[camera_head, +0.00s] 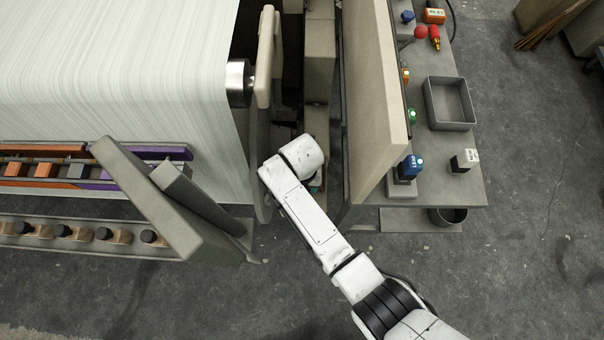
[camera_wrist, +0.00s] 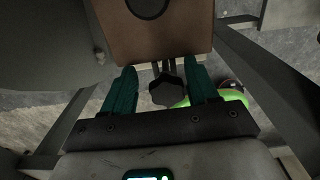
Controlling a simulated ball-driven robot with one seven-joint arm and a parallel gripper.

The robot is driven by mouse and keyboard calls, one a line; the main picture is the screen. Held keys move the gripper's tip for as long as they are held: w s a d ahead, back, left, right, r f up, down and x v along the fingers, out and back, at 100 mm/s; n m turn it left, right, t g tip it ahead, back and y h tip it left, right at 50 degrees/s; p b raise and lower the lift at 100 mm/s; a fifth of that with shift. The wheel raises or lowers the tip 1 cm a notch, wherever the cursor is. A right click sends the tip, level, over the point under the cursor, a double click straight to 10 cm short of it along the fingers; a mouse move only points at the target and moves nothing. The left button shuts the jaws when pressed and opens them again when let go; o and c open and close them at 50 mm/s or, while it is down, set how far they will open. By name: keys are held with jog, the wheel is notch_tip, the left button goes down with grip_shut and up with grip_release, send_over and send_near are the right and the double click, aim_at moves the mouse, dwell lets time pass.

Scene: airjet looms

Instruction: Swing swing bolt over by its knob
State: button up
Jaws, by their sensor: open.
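A dark faceted knob (camera_wrist: 166,92), seemingly the swing bolt's, shows in the wrist view with short dark rods running from it toward a brown block (camera_wrist: 165,35). My gripper (camera_wrist: 161,72) has its two teal fingers apart, one on each side of the knob and rods. I see a gap on the left; on the right the knob is close to the finger, and contact cannot be told. In the head view my arm reaches into the gap between loom and side panel, and its white wrist hides the gripper and the bolt.
The white warp sheet (camera_head: 110,70) and a slanted grey beam (camera_head: 150,200) lie left of my arm. A tall beige panel (camera_head: 372,100) stands close on the right, with a bench (camera_head: 455,190) carrying buttons and a grey tray (camera_head: 450,103) beyond. A bright green object (camera_wrist: 233,96) lies beside the right finger.

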jog(key=shift+s+d+f, duration=0.25)
jog(key=shift+s+d, duration=0.05)
jog(key=shift+d, duration=0.1)
jog(key=shift+d+r+p, duration=0.1)
jog(key=shift+r+p, duration=0.5)
jog(key=shift+p, duration=0.05)
jog(key=r+p, duration=0.1)
jog(key=r, duration=0.1)
jog(key=r+p, duration=0.4)
jog(key=shift+w+a+r, duration=0.1)
jog(key=shift+w+a, duration=0.1)
jog(key=shift+a, duration=0.05)
notch_tip(320, 180, up, 11)
